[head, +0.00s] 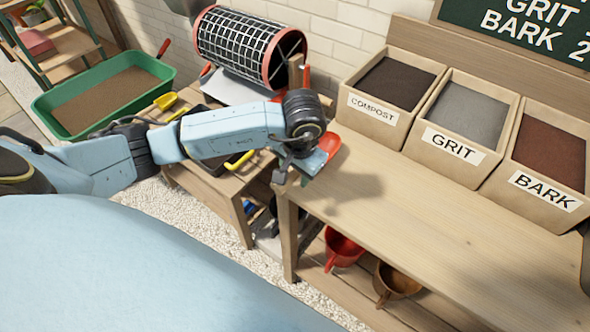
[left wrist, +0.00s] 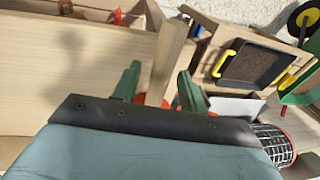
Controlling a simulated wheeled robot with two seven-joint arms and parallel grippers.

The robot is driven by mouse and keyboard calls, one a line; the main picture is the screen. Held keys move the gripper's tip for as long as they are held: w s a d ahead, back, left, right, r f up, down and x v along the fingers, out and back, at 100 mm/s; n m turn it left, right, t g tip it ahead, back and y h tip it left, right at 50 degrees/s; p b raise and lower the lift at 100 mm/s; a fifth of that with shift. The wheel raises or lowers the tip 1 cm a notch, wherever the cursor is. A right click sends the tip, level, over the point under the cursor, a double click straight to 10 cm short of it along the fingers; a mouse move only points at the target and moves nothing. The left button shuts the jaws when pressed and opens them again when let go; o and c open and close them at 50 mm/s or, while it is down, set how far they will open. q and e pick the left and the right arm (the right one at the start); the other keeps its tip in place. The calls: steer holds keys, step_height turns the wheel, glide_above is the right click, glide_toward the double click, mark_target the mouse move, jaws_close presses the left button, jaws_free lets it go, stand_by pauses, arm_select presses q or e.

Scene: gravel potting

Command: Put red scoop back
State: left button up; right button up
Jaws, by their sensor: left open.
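A red scoop-like thing (head: 330,143) shows at the left end of the wooden bench (head: 440,225) in the head view, partly hidden behind my left wrist. My left gripper (head: 293,176) is over that bench corner, with its jaws open. In the left wrist view the two green fingers (left wrist: 158,88) are spread apart, and red parts (left wrist: 140,98) show between and behind them. I cannot tell whether the fingers touch the red thing. My right gripper is in neither view.
Compost (head: 393,82), grit (head: 465,117) and bark (head: 548,152) bins stand along the bench's back. A red vessel (head: 343,246) and a brown pot (head: 398,281) sit on the shelf below. A mesh drum (head: 248,45) and green tub (head: 105,92) stand left. The bench front is clear.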

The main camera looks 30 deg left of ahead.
arm_select(q)
steer(key=shift+r, duration=0.15)
step_height(320, 180, up, 12)
steer(key=s+d+p, duration=0.1)
steer(key=shift+d, duration=0.4)
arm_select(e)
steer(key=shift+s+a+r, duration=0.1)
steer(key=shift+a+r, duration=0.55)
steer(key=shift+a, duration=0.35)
arm_select(q)
steer(key=shift+d, duration=0.1)
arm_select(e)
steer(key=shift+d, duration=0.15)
